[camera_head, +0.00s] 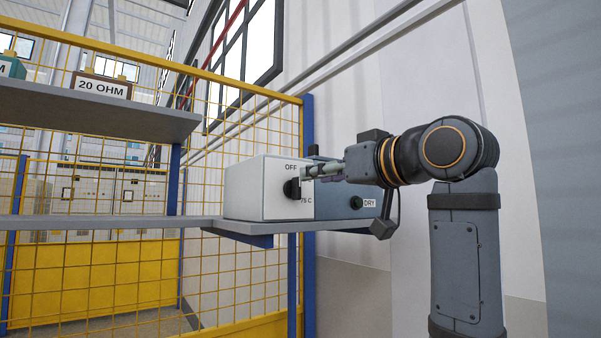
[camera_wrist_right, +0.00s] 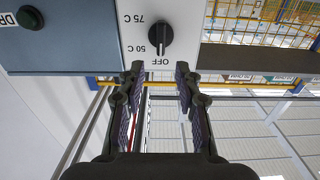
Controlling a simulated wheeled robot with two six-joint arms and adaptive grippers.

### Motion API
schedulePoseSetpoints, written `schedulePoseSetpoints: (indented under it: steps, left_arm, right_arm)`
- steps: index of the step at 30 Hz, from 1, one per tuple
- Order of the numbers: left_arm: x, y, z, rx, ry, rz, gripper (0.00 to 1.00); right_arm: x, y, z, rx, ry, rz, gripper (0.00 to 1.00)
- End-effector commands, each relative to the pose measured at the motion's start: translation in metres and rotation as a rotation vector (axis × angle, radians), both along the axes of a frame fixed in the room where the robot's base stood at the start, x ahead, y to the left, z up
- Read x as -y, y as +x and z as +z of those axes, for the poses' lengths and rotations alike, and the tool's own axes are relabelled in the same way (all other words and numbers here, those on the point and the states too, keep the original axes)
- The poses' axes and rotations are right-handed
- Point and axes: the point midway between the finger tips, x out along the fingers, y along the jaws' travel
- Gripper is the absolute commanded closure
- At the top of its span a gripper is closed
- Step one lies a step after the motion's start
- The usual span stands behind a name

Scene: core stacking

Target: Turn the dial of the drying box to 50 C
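The drying box (camera_head: 255,188) is white and stands on a grey shelf. Its black round dial (camera_head: 291,188) is on the front, with OFF above it and 75 C below right in the head view. In the right wrist view, which is upside down, the dial (camera_wrist_right: 158,42) shows whole, with OFF, 50 C and 75 C around it. Its ridge lines up with OFF. My right gripper (camera_wrist_right: 159,72) is open and empty, its fingertips apart on either side of the OFF label, short of the dial. In the head view the gripper (camera_head: 309,173) partly covers the labels. My left gripper is not in view.
A blue-grey box (camera_head: 335,204) with a green button (camera_head: 356,202) and a DRY label adjoins the drying box. The grey shelf (camera_head: 190,222) runs under both. A yellow mesh fence (camera_head: 240,270) stands behind. A 20 OHM box (camera_head: 103,87) sits on an upper shelf (camera_head: 90,112).

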Motion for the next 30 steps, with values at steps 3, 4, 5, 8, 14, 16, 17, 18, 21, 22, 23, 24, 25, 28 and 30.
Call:
schedulePoseSetpoints:
  steps: [3,4,5,8,14,16,17,18,21,22,23,24,25,28,30]
  left_arm:
    - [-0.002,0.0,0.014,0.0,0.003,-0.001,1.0]
    - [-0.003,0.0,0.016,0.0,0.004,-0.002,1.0]
    - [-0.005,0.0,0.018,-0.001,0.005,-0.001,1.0]
    - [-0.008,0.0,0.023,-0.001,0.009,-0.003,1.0]
    - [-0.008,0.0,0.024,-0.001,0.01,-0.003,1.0]
    - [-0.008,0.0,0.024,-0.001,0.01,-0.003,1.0]
    - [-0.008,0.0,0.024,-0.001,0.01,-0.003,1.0]
    - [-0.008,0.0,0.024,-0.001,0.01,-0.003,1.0]
    - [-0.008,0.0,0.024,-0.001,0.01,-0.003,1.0]
    - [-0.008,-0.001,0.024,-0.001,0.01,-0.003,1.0]
    - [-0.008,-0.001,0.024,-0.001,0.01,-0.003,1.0]
    - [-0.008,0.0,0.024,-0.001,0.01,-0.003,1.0]
    - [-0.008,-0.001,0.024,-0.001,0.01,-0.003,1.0]
    - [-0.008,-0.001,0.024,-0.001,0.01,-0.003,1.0]
    - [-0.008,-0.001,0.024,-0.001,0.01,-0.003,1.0]
  right_arm:
    - [-0.016,0.021,0.004,-0.005,0.0,0.002,0.66]
    - [-0.019,0.025,0.003,-0.004,0.001,0.003,0.66]
    - [-0.022,0.029,0.003,-0.004,0.001,0.002,0.66]
    - [-0.029,0.04,0.003,-0.002,0.0,0.001,0.66]
    - [-0.035,0.049,0.0,-0.001,0.001,0.0,0.66]
    - [-0.035,0.049,0.0,0.0,0.0,-0.001,0.66]
    - [-0.035,0.049,0.0,0.0,0.0,-0.001,0.66]
    - [-0.035,0.049,0.0,0.0,0.0,-0.001,0.66]
    - [-0.035,0.049,0.0,0.0,0.0,-0.001,0.73]
    - [-0.035,0.049,0.0,-0.001,0.001,-0.001,0.77]
    - [-0.035,0.049,0.0,0.0,0.0,-0.001,0.81]
    - [-0.035,0.048,0.0,-0.001,0.001,-0.001,0.86]
    - [-0.035,0.048,0.0,-0.001,0.001,-0.001,0.91]
    - [-0.035,0.049,0.0,-0.001,0.001,-0.001,1.0]
    - [-0.035,0.049,0.0,-0.001,0.001,-0.001,1.0]
